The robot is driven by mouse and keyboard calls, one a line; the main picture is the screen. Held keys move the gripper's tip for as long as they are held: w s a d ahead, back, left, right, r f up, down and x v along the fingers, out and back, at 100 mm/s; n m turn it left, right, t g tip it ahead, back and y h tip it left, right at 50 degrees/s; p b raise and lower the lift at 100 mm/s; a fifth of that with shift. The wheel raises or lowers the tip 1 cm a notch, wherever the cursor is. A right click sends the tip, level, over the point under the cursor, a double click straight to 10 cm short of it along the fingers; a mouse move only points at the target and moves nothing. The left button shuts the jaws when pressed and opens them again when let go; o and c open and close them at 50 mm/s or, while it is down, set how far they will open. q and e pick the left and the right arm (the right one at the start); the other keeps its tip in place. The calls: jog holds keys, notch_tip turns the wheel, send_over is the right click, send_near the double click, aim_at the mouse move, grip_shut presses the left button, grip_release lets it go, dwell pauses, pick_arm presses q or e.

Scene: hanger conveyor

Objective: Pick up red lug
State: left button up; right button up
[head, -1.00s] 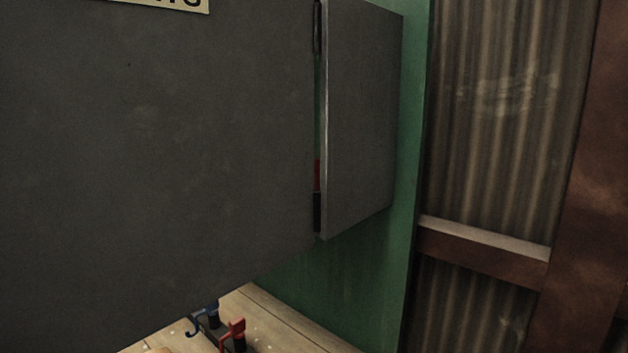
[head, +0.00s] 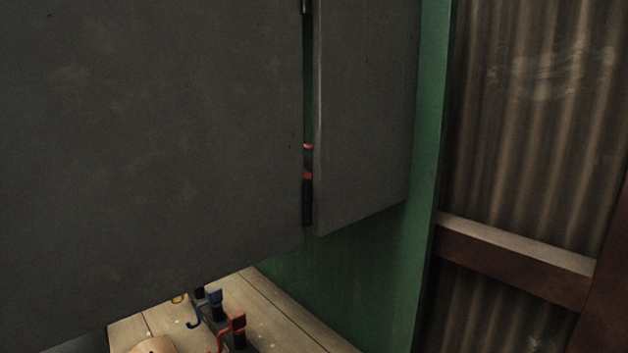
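The red lug (head: 229,329) shows at the bottom of the head view, a hook-like red piece beside a dark block on the wooden surface. A blue lug (head: 206,306) sits just behind and left of it, and part of a yellow one (head: 178,299) shows further left, partly hidden by the grey panel. Neither of my grippers is in view.
A large dark grey panel (head: 150,150) fills the left and hangs over the wooden surface (head: 285,318). A smaller grey panel (head: 362,120) stands right of a narrow gap. A green wall (head: 340,275) and corrugated metal (head: 530,130) close off the right.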

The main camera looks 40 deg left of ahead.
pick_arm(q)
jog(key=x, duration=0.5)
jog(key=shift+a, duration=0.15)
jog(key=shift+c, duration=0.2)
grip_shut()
